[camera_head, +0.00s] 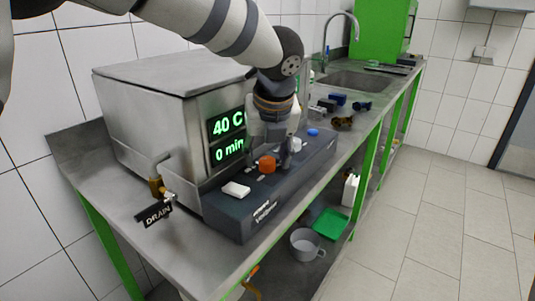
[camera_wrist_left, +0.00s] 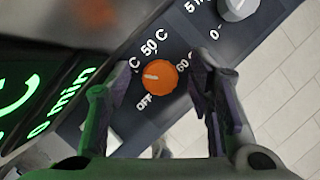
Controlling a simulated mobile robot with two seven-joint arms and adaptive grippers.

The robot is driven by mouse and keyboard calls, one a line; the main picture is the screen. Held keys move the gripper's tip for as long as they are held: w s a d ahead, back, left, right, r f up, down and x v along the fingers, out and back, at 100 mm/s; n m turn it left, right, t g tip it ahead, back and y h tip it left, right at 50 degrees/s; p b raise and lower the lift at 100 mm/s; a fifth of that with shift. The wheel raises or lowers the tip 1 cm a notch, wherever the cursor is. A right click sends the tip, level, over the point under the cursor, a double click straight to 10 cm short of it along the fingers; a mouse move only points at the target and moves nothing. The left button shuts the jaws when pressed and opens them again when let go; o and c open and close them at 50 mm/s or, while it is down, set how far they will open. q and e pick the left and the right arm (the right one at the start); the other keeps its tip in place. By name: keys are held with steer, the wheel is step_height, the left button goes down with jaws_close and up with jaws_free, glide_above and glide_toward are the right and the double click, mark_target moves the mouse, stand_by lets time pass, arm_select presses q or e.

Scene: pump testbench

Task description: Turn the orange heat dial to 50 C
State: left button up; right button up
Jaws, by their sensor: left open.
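The orange heat dial (camera_head: 267,163) sits on the dark control panel in front of the steel bath. In the left wrist view the dial (camera_wrist_left: 160,77) has a white mark pointing left; "OFF" is at lower left, "50 C" above and "60" to the right. A label at upper left is partly hidden by a finger. The display (camera_head: 228,124) reads 40 C and 0 min. My left gripper (camera_head: 269,156) is open, pointing down over the panel, with one finger on each side of the dial. In the left wrist view both fingers stand apart from it. My right gripper is out of view.
A grey knob (camera_wrist_left: 237,8) is near the dial. A white switch (camera_head: 236,189) and a blue button (camera_head: 313,132) are also on the panel (camera_head: 240,215). A drain valve (camera_head: 157,188) is at the left. Small parts (camera_head: 343,122) lie before the sink (camera_head: 352,82).

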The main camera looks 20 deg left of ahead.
arm_select(q)
jaws_close()
steer(key=m+h, duration=0.1)
steer(key=m, duration=0.3)
steer(key=shift+m+h, duration=0.4)
jaws_free()
